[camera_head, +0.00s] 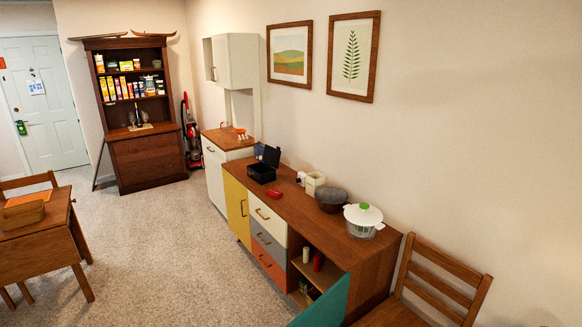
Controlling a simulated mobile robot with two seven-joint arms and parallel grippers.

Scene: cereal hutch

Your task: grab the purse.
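I cannot clearly make out a purse. A small red item (274,192) lies on the wooden sideboard (333,249), in front of an open black box (262,172); it is too small to tell what it is. A brown boxy item (22,215) stands on the wooden table at the left; I cannot tell whether it is a bag or a basket. Neither of my grippers is in view.
The wooden table (40,232) is at the left, a wooden chair (440,285) at the lower right. A teal panel (322,305) shows at the bottom edge. A dark hutch (150,160) stands at the back. The carpet (160,240) between table and sideboard is clear.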

